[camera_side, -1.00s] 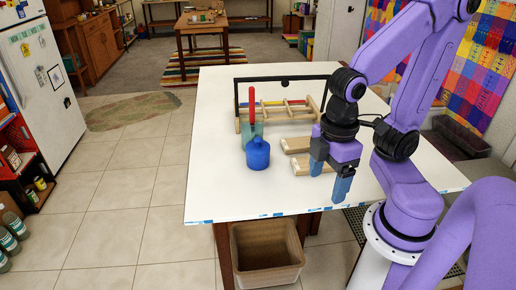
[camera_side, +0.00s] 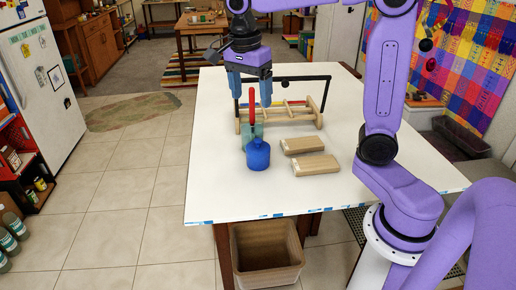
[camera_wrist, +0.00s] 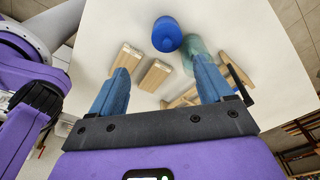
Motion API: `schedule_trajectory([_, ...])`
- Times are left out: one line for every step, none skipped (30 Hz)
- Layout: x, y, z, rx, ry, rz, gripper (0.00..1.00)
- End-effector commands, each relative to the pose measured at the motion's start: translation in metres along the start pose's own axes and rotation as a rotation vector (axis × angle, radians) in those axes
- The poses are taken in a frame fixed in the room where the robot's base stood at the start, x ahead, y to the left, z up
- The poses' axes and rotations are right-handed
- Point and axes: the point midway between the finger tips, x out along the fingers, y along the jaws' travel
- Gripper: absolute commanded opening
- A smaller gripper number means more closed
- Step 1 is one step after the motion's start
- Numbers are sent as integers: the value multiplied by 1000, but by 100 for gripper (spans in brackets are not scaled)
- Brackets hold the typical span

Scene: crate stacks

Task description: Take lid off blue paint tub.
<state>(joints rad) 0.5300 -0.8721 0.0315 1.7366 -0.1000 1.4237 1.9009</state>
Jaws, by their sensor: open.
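The blue paint tub (camera_side: 257,158) stands upright on the white table, with a narrower blue lid (camera_side: 257,142) on top. It also shows in the wrist view (camera_wrist: 166,35) near the top, seen from above. My gripper (camera_side: 251,98) is open and empty, pointing down, above and behind the tub in the side view. Its two blue fingers (camera_wrist: 160,85) are spread wide in the wrist view, with the tub beyond the fingertips and apart from them.
A greenish clear container (camera_side: 252,132) holding a red-handled tool (camera_side: 251,106) stands just behind the tub. Two wooden blocks (camera_side: 303,145) (camera_side: 316,165) lie to its right. A wooden rack (camera_side: 280,115) and a black frame (camera_side: 322,80) stand behind. The front table is clear.

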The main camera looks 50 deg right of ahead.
Motion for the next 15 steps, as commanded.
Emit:
schedule_trajectory([-3,-6,-5,74,3,3,80])
schedule_trajectory([-4,-8,-8,113,4,4,80])
schedule_trajectory([-5,-10,-11,155,6,7,80])
schedule_trajectory([-6,-11,-12,180,8,9,80])
schedule_trajectory([-6,-12,-14,198,9,10,80])
schedule_trajectory([-6,-13,-15,217,10,11,80])
schedule_trajectory([-4,-13,-15,224,10,12,80])
schedule_trajectory([-2,-13,-16,229,11,13,80])
schedule_trajectory([2,-13,-16,231,11,13,80])
schedule_trajectory([6,-13,-16,230,11,14,80])
schedule_trajectory([11,-13,-16,229,12,14,80])
schedule_trajectory([18,-12,-16,230,12,15,80])
schedule_trajectory([24,-12,-16,229,12,15,80])
schedule_trajectory([30,-12,-16,228,12,16,80])
schedule_trajectory([38,-12,-17,228,12,16,80])
